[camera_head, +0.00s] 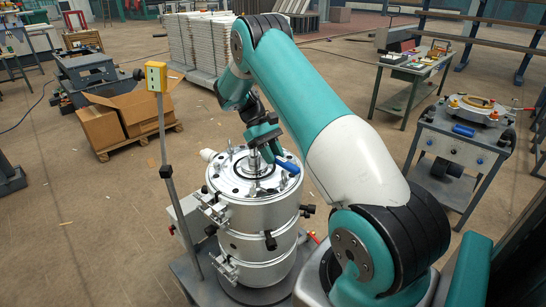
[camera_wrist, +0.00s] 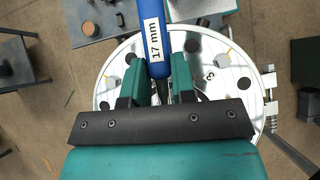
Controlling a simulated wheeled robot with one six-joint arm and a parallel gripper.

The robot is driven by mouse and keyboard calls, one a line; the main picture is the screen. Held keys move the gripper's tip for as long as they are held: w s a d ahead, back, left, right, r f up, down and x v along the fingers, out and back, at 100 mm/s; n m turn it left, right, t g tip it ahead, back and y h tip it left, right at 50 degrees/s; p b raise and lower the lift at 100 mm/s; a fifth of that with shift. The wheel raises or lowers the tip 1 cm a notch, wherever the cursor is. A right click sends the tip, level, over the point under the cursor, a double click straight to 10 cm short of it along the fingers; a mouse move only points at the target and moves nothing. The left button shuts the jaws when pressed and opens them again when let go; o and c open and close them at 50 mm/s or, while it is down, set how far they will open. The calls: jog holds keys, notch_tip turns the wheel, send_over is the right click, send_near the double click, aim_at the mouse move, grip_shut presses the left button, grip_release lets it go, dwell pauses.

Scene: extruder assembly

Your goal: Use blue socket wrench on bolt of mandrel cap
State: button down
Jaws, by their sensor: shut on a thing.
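My gripper (camera_head: 262,138) is over the top of the silver extruder cylinder (camera_head: 255,235). In the wrist view my gripper (camera_wrist: 162,80) has its two teal fingers on either side of the blue socket wrench (camera_wrist: 154,45), labelled "17 mm". The wrench's blue handle (camera_head: 287,166) shows right of the gripper in the head view, low over the lid. The mandrel cap appears to be the round silver top (camera_head: 226,181), which also shows in the wrist view (camera_wrist: 222,72) with dark holes. The wrench's socket end and the bolt are hidden or too small to tell apart.
A yellow box on a grey post (camera_head: 165,150) stands left of the cylinder. Clamps (camera_head: 224,265) stick out from its side. At right, a cart (camera_head: 455,157) carries a metal ring part and a blue-handled tool (camera_head: 464,130). Open floor lies at left.

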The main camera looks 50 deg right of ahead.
jog(key=shift+w+r+t+b, duration=0.15)
jog(key=shift+t+b, duration=0.35)
jog(key=shift+b, duration=1.35)
jog(key=c, duration=0.9)
grip_release()
jog(key=shift+o, duration=0.2)
